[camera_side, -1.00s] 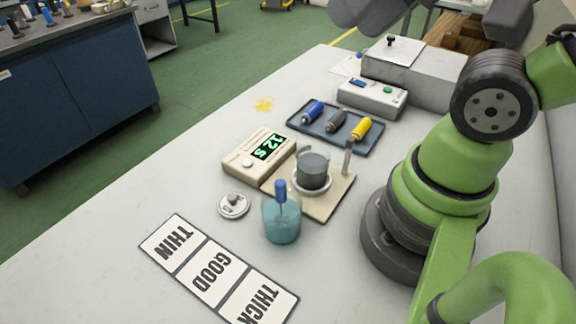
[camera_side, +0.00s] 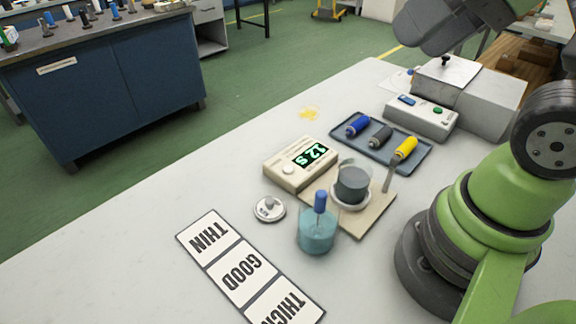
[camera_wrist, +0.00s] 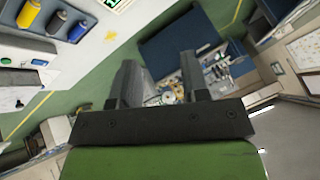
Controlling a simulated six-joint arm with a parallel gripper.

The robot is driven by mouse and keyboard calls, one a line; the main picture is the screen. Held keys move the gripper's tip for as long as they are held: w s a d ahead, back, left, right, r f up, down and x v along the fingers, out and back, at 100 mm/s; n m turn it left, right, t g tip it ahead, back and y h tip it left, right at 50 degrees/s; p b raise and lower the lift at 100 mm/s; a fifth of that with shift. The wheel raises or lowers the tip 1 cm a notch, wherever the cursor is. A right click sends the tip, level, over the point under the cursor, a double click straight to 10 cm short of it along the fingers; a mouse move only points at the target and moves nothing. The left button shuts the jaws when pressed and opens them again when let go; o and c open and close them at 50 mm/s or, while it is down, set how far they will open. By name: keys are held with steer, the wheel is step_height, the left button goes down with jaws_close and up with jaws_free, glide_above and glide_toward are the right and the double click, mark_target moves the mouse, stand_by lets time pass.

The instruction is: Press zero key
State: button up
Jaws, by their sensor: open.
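A cream box (camera_side: 280,178) with a lit green readout (camera_side: 312,155) has a pale round button (camera_side: 288,170) on its top. No zero mark is legible on either, so I cannot tell which button is the zero key. My gripper (camera_wrist: 162,75) shows in the wrist view, its two dark fingers apart with nothing between them. It points out over the floor and far cabinets, away from both boxes. The side view does not show its fingers.
A tray (camera_side: 348,130) holds blue, grey and yellow bottles. A cup of dark liquid (camera_side: 353,185) stands on a board beside the cream box. A teal jar (camera_side: 317,235), a metal disc (camera_side: 269,209) and a THIN/GOOD/THICK card (camera_side: 240,272) lie nearer. The left tabletop is clear.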

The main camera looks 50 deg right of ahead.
jaws_close()
stand_by(1.5)
